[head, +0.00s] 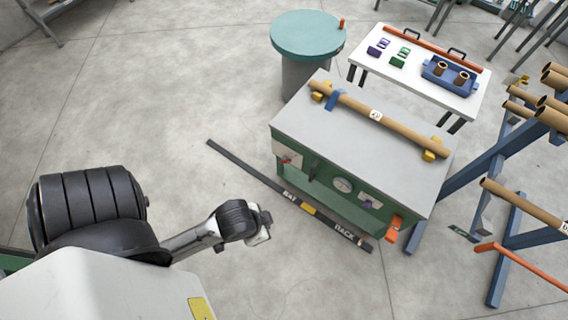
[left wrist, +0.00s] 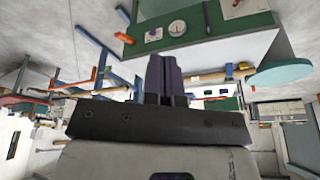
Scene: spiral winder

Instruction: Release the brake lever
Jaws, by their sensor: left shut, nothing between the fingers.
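The winder (head: 350,175) is a grey-topped bench with a green front panel. A small red-tipped lever on a pale plate (head: 288,158) sits at the panel's left end. An orange handle-like part (head: 396,225) sticks out at the right end; it also shows in the left wrist view (left wrist: 124,38). No label tells which is the brake lever. My left gripper (head: 265,228) is in front of the bench, apart from it, over the floor. In the left wrist view its dark fingers (left wrist: 163,75) are together and empty. My right gripper is not seen.
A cardboard tube (head: 375,115) lies across the bench top. A dark floor strip (head: 245,170) runs along the bench's front. A blue rack with tubes (head: 470,160) stands at right. A teal round table (head: 308,35) and white table (head: 420,72) stand behind. Floor at front is clear.

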